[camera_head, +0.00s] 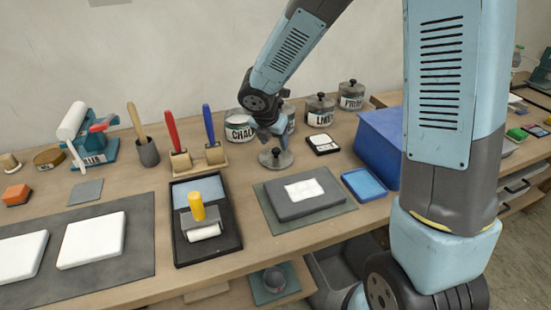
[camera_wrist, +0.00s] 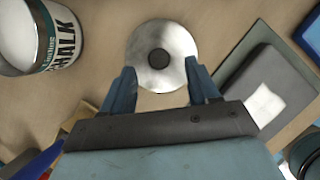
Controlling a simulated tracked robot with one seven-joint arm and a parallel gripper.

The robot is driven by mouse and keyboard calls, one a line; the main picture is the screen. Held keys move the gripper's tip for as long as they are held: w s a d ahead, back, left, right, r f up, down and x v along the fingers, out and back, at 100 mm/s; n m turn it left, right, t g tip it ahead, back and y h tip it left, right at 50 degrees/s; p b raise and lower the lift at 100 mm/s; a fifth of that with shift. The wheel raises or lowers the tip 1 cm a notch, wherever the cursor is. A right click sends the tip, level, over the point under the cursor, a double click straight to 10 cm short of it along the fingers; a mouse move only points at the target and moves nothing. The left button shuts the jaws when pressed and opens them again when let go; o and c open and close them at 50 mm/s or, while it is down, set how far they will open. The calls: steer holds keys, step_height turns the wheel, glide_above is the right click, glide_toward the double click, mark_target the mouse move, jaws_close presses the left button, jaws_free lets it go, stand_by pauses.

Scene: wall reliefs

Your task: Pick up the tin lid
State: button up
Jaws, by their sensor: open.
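The tin lid (camera_head: 271,161) is a round grey metal disc with a dark knob, lying flat on the wooden bench in front of the tins. In the wrist view the lid (camera_wrist: 180,45) is at the top centre, its knob in the middle. My gripper (camera_wrist: 161,83) is open, with its two blue fingers apart on either side of the lid's lower edge. Nothing is between the fingers except part of the lid beyond them. In the head view my gripper (camera_head: 270,138) is just above and behind the lid. The CHALK tin (camera_wrist: 38,38) stands lidless at the left.
Tins with lids, such as LIME (camera_head: 320,113), stand along the back. A rack of red and blue handled tools (camera_head: 197,160) is to the left. A blue box (camera_head: 380,143) is right.

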mark_target(276, 150)
steer(key=shift+x, duration=2.25)
steer(key=shift+s+a+f, duration=0.1)
jaws_close()
